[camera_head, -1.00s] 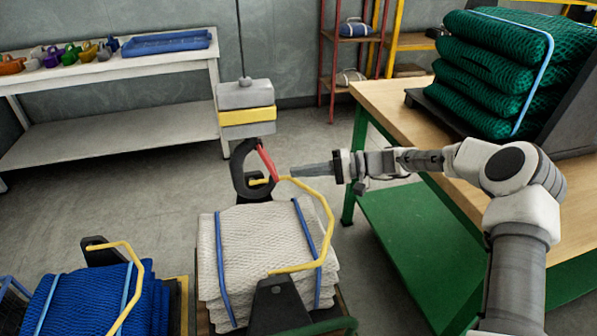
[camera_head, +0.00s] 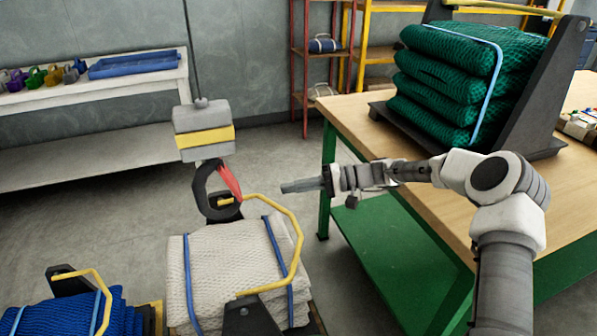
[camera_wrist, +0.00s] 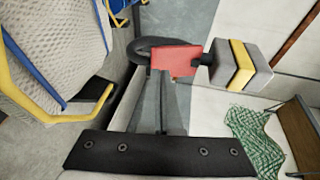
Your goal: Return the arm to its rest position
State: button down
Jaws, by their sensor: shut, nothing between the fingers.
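My arm reaches in from the right in the head view, in front of the wooden-topped bench. My gripper (camera_head: 284,187) points left with its fingers together and nothing between them. Its closed fingers also show in the wrist view (camera_wrist: 160,105). The hanging hook (camera_head: 212,195), with a red latch (camera_head: 230,180) and a grey and yellow block (camera_head: 204,131) above, is left of my fingertips, and a gap shows between them in the head view. The hook stands by the yellow bar (camera_head: 290,225) over the white net stack (camera_head: 215,262). Whether it is around the bar is unclear.
A green net stack (camera_head: 440,80) rests in a dark cradle on the bench (camera_head: 350,110). A blue net stack (camera_head: 70,318) lies at bottom left. A white shelf table (camera_head: 90,155) with a blue tray (camera_head: 135,63) stands behind. Floor is open between hook and bench.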

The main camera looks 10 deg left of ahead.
jog(key=s+d+r+m+t+h, duration=0.1)
jog(key=s+d+r+t+h, duration=0.3)
jog(key=s+d, duration=0.55)
jog(key=s+d+r+t+h, duration=0.1)
jog(key=s+d+r+h, duration=0.55)
jog(key=s, duration=0.55)
jog(key=s+d+r+m+t+h, duration=0.1)
jog(key=s+d+r+t+h, duration=0.3)
jog(key=s+d, duration=0.55)
notch_tip(320, 180, up, 23)
jog(key=s+a+h+p, duration=0.1)
jog(key=p, duration=2.1)
jog(key=shift+s+a+f+g+p, duration=0.2)
jog(key=shift+s+a+g+p, duration=0.1)
jog(key=shift+s+g+p, duration=0.1)
